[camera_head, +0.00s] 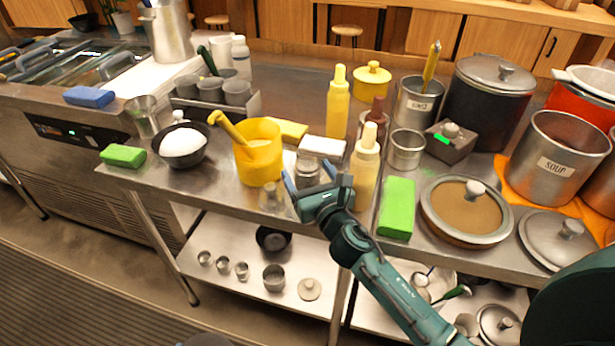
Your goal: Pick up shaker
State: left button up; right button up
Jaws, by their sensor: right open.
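A small metal shaker (307,171) stands upright near the front edge of the steel counter (222,190). A clear glass shaker (271,198) stands just left of it, closer to the edge. My right gripper (306,184) is open at the front of the metal shaker. My left gripper is not in view.
A yellow pitcher (259,160) stands left of the shakers. A cream sauce bottle (365,168) stands close on the right, with a white block (322,147) behind. A green sponge (397,208) and a lidded pan (465,208) lie farther right. A lower shelf (210,243) holds small cups.

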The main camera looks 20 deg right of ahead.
jog(key=shift+w+a, duration=0.1)
jog(key=shift+w, duration=1.15)
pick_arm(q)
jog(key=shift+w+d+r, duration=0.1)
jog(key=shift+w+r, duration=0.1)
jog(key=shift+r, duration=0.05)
pick_arm(e)
jog(key=c, duration=0.8)
jog(key=shift+r, duration=0.1)
